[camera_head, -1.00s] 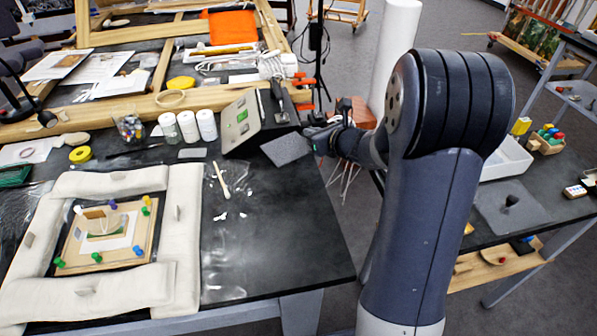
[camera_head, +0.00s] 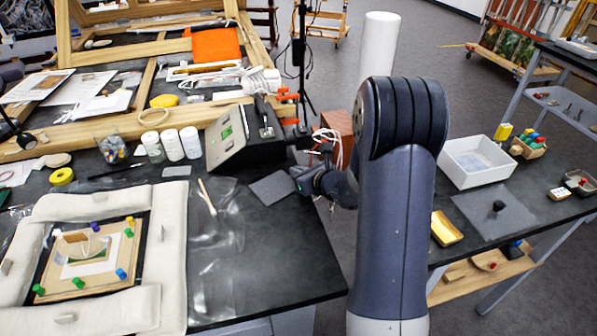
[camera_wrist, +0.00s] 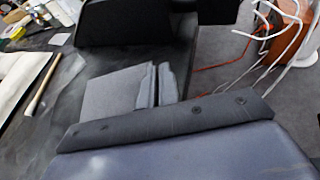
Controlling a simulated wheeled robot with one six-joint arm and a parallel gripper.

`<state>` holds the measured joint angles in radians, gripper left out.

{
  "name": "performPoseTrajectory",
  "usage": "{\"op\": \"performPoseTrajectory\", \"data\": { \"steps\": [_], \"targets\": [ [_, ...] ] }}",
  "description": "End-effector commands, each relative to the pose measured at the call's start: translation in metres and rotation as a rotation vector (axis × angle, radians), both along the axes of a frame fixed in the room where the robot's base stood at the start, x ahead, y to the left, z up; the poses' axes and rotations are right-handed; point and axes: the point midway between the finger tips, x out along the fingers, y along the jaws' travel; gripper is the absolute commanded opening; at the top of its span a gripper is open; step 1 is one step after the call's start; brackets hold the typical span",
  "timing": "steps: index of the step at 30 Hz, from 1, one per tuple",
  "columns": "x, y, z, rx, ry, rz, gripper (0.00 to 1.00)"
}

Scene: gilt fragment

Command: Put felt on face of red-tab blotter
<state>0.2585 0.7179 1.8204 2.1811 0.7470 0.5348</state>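A grey square sheet, likely the felt (camera_head: 272,187), shows at my gripper (camera_head: 299,180), over the right part of the dark table. In the wrist view the grey sheet (camera_wrist: 113,93) meets the left finger, and the two fingers of my gripper (camera_wrist: 156,86) are close together at its edge. A curved wooden piece with a red spot (camera_head: 487,261), possibly the red-tab blotter, lies on the lower shelf at the right. Another curved rocker-like piece (camera_head: 84,244) stands on the framed panel at the left; its tab colour is unclear.
Padded white bolsters (camera_head: 172,235) surround the panel (camera_head: 75,285) with its coloured pegs. A dark box with a slanted screen (camera_head: 228,140) stands behind the sheet. A white tray (camera_head: 475,162) and grey mat (camera_head: 490,212) are on the right table. The front right of the dark table is clear.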

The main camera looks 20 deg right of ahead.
Motion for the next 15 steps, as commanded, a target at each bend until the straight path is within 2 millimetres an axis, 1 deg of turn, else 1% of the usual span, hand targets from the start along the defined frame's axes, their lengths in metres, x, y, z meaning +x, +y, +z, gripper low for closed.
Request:
{"op": "performPoseTrajectory", "data": {
  "steps": [2,3,10,15],
  "targets": [
    [0.0001,0.0001,-0.0037,0.000,0.000,0.000,0.00],
    [0.0000,0.0000,-0.0018,0.000,0.000,0.000,0.06],
    [0.0000,0.0001,-0.0017,0.000,0.000,0.000,0.24],
    [-0.0001,0.0000,-0.0017,0.000,0.000,0.000,0.24]
  ]
}}
